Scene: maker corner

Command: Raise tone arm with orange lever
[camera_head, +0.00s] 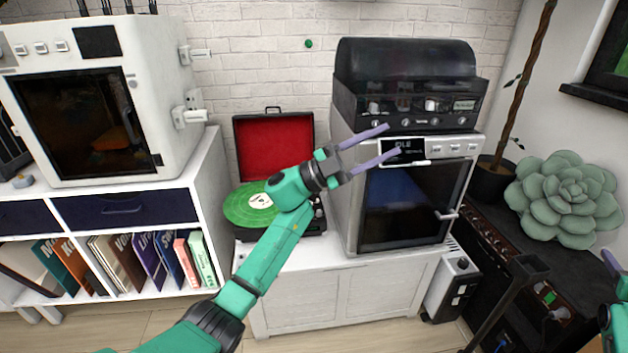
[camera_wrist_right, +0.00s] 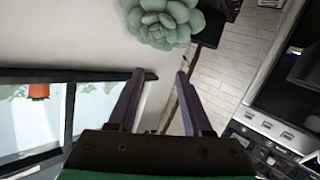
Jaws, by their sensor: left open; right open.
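A record player with a red-lined open lid (camera_head: 272,143) and a green record (camera_head: 248,206) stands on the white cabinet. My left arm crosses in front of it and hides its right part, so the tone arm and the orange lever cannot be seen. My left gripper (camera_head: 386,142) is open and empty, to the right of the record player, with its purple fingers in front of the oven's top panel. My right gripper (camera_wrist_right: 158,76) is open and empty in the right wrist view; only a bit of it shows at the right edge of the head view.
A white and black oven-like machine (camera_head: 408,205) stands right of the record player. A white machine (camera_head: 165,90) stands left on a shelf with books (camera_head: 160,258). A succulent (camera_head: 568,200) is at the right; it also shows in the right wrist view (camera_wrist_right: 162,20).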

